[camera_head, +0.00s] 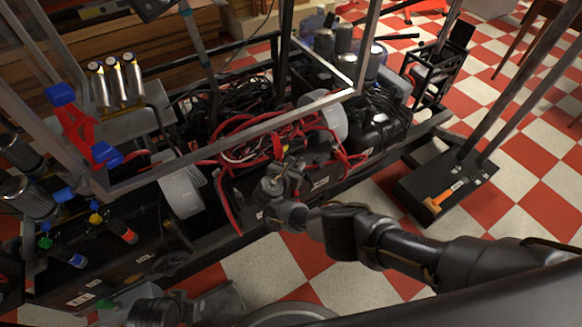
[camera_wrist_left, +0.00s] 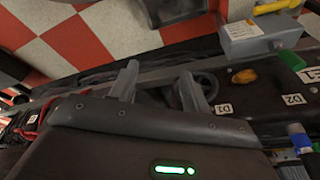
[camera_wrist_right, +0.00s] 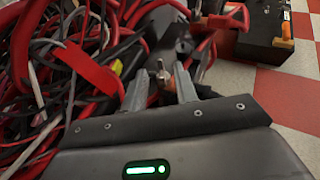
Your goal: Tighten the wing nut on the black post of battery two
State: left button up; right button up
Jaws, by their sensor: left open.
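A dark battery-like block (camera_head: 325,180) with a small white label stands low in the frame, under red and black cables. Which battery it is cannot be read. My right gripper (camera_head: 285,178) points down into the cables above the dark block. In the right wrist view its fingers (camera_wrist_right: 162,88) stand a little apart, on either side of a small metallic part (camera_wrist_right: 157,74) that looks like a post top or wing nut. Contact with it and the post's colour are unclear. My left gripper (camera_wrist_left: 160,88) is open and empty above a dark surface with labels D2 and D3.
Loose red cables (camera_wrist_right: 85,70) crowd the right gripper's left side. Metal frame bars (camera_head: 235,135) cross above the cables. A grey box (camera_wrist_left: 255,40) stands near the left gripper.

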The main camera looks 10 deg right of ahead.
pick_arm(q)
notch_tip(320, 180, down, 7)
jog(key=p, duration=0.2)
jog(key=shift+s+g+p, duration=0.3)
jog(key=shift+p, duration=0.1)
pick_arm(e)
jog(key=v, duration=0.5)
jog(key=shift+s+a+r, duration=0.15)
jog(key=shift+s, duration=0.05)
pick_arm(q)
jog(key=shift+f, duration=0.1)
